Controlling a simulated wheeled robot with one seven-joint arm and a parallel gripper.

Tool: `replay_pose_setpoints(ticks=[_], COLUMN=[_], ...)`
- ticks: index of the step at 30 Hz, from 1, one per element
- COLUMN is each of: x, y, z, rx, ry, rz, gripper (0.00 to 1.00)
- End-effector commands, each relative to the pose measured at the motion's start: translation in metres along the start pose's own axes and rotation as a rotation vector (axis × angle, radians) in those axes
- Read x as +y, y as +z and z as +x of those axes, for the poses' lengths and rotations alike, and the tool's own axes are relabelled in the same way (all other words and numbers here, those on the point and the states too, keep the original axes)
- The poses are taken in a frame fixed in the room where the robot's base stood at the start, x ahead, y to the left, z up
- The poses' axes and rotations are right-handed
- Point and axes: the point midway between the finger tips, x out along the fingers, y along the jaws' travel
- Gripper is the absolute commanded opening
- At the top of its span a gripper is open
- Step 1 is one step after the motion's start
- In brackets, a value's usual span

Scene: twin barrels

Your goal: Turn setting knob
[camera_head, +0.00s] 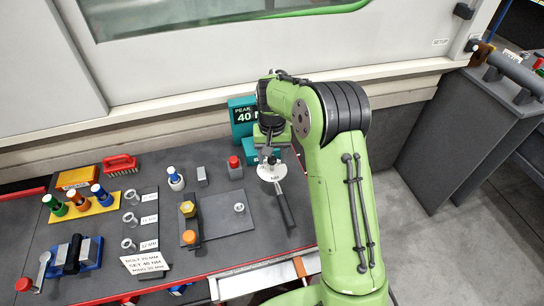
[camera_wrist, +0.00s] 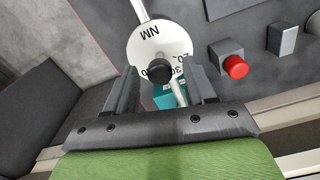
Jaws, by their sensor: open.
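The setting knob (camera_wrist: 158,68) is a small black round knob at the middle of a white dial (camera_wrist: 150,42) marked NM and with numbers. In the wrist view, my gripper (camera_wrist: 161,74) is open, with one finger on each side of the knob and gaps visible between. I cannot tell whether the fingertips are level with the knob. In the head view, the white dial (camera_head: 271,173) shows just below my gripper (camera_head: 269,156), above the dark handle (camera_head: 284,205) of the tool. The knob is hard to make out there.
A teal display (camera_head: 243,114) reading PEAK 40 stands behind. A block with a red knob (camera_wrist: 235,67) is beside the dial. Sockets, bottles and a plate with a bolt (camera_head: 239,208) lie to the left on the grey bench.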

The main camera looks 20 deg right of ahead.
Motion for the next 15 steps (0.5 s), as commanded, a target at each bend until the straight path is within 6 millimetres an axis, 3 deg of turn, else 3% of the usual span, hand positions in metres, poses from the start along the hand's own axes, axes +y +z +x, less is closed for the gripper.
replay_pose_setpoints(ticks=[4, 15], x=[0.0001, 0.0], y=[0.0, 0.0], z=[-0.0008, -0.001], rx=[0.0, 0.0], ry=[0.0, 0.0], rz=[0.0, 0.0], gripper=[0.55, 0.0])
